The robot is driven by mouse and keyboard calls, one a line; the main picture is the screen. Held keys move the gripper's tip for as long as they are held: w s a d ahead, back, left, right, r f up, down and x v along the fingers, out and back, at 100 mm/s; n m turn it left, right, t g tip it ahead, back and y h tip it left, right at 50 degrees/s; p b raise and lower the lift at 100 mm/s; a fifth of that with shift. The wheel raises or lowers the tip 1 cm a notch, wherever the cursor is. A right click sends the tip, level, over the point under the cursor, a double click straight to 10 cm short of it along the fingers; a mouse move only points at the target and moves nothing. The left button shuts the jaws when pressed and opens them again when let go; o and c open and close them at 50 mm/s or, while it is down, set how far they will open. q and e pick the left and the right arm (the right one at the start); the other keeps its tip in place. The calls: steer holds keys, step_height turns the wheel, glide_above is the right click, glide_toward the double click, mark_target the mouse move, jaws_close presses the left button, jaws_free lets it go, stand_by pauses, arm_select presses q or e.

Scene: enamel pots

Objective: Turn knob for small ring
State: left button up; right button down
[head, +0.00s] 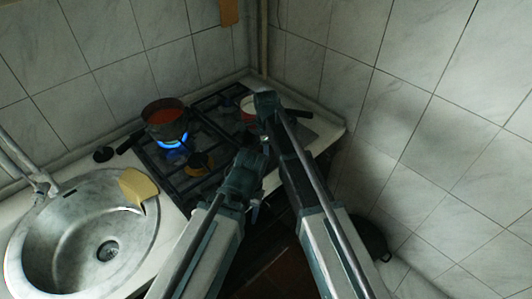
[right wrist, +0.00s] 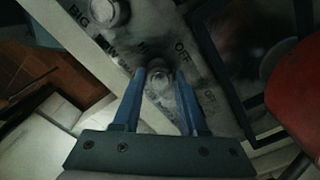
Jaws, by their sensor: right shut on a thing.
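My right gripper (right wrist: 160,92) is shut on this knob, one finger on each side. A second knob (right wrist: 108,12) is further up the panel, near the word BIG. In the head view my right gripper (head: 266,138) is at the stove's front right edge, and the knob is hidden there. My left gripper (head: 256,206) is low in front of the stove; its fingers are too small to read. The text naming the held knob's ring is not readable.
A red and white pot (head: 249,104) is at the right of the stove (head: 185,180). A steel sink (head: 75,235) with a yellow item (head: 139,186) on its rim is left.

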steer(key=shift+m, duration=0.5)
steer(key=shift+c, duration=2.2)
jaws_free()
steer(key=shift+r, duration=0.15)
step_height(320, 180, up, 14)
steer(key=p, duration=1.3)
steer(key=shift+f+p, duration=0.2)
steer(key=shift+p, duration=0.2)
